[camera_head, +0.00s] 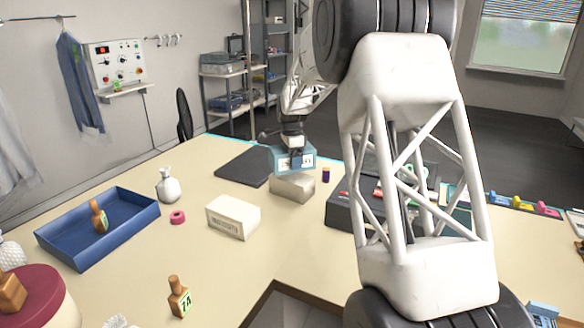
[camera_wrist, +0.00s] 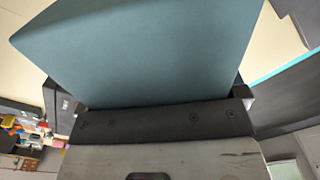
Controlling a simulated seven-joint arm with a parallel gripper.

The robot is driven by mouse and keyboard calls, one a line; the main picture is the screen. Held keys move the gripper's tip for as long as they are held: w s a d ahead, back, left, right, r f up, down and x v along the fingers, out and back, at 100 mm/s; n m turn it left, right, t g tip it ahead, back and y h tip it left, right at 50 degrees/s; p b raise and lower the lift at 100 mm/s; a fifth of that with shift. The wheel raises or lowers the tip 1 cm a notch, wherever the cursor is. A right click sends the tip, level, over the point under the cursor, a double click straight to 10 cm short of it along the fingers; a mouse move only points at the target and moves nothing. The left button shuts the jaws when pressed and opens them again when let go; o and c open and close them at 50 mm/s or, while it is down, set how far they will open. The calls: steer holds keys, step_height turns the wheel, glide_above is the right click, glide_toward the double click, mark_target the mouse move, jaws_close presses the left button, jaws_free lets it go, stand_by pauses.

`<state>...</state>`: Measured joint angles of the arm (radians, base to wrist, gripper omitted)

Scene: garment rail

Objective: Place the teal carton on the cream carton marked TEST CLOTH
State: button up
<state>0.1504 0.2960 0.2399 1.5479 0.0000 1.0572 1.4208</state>
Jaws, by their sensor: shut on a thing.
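The teal carton (camera_head: 303,163) is in my gripper (camera_head: 291,148) near the far middle of the table. In the wrist view the teal carton (camera_wrist: 150,50) fills the upper middle, held between the jaws (camera_wrist: 150,108). A plain-looking cream or grey-beige carton (camera_head: 292,188) is directly below the teal carton in the head view; I cannot tell whether they touch. Another cream carton (camera_head: 233,217) lies nearer on the table, to the left, with dark printing on its front side. The lettering is too small to read surely. Its top is bare.
A dark flat pad (camera_head: 243,167) lies left of my gripper, a small dark purple bottle (camera_head: 326,175) to the right. A black tray (camera_head: 345,215) is partly behind my arm. A blue tray (camera_head: 140,213), white bottle (camera_head: 168,188) and pink ring (camera_head: 178,217) are left. The table front is mostly clear.

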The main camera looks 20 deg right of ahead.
steer(key=shift+f, duration=1.75)
steer(key=shift+f, duration=0.1)
steer(key=o, duration=0.8)
steer(key=shift+c, duration=0.2)
step_height(320, 180, up, 12)
steer(key=shift+r, duration=0.1)
steer(key=shift+s, duration=0.1)
